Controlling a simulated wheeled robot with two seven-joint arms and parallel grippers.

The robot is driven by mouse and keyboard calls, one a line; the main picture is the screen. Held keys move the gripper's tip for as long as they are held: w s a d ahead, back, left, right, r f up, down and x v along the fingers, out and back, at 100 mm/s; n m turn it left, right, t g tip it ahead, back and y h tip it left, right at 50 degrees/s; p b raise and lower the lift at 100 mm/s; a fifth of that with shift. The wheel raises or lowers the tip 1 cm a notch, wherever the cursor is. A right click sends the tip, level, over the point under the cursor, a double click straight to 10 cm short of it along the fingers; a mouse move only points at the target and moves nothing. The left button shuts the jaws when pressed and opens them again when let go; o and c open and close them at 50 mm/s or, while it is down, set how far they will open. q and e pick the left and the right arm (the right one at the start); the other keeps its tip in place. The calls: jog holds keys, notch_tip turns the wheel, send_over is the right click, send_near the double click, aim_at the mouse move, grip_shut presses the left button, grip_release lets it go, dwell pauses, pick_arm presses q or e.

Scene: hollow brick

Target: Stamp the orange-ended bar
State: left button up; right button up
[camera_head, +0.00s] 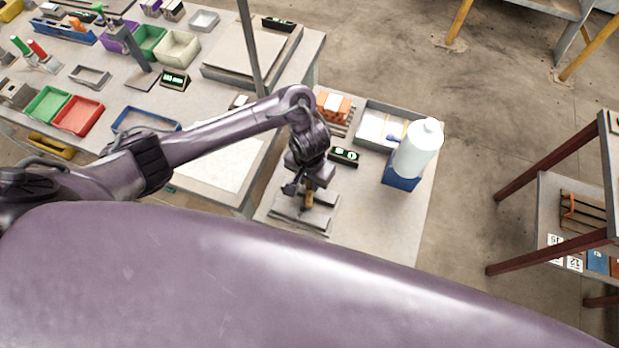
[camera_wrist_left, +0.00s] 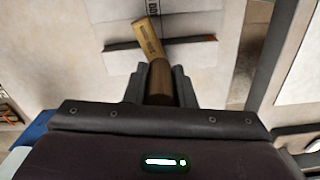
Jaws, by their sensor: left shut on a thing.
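My left gripper (camera_head: 306,186) is shut on the handle of a wooden stamp (camera_head: 309,198) over the small table at the right. In the left wrist view the brown handle is between the fingers (camera_wrist_left: 160,88), and the tan stamp block (camera_wrist_left: 147,38) with small dark lettering points away, tilted. A thin dark bar (camera_wrist_left: 190,41) lies across a pale plate (camera_wrist_left: 115,65); its right end looks orange-brown. The stamp covers the bar's middle in this view; I cannot tell whether they touch. In the head view the grey plate (camera_head: 324,219) lies under the gripper. My right gripper is not in view.
A small black display (camera_head: 344,156), an orange block (camera_head: 334,105), a grey tray (camera_head: 375,122) and a white bottle (camera_head: 417,150) on a blue base (camera_head: 401,179) stand nearby. A brown-legged rack (camera_head: 519,184) stands right. Part of my body hides the foreground.

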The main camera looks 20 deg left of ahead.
pick_arm(q)
jog(key=shift+f, duration=0.4)
dwell(0.9)
jog(key=shift+s+f, duration=0.1)
dwell(1.4)
notch_tip(320, 180, up, 3)
jog(key=p, duration=0.4)
notch_tip(320, 180, up, 2)
jog(key=shift+r+p, duration=0.1)
jog(key=shift+p, duration=0.55)
jog(key=shift+w+r, duration=0.15)
jog(key=shift+w, duration=0.1)
jog(key=shift+s+r, duration=0.1)
jog(key=shift+r, duration=0.7)
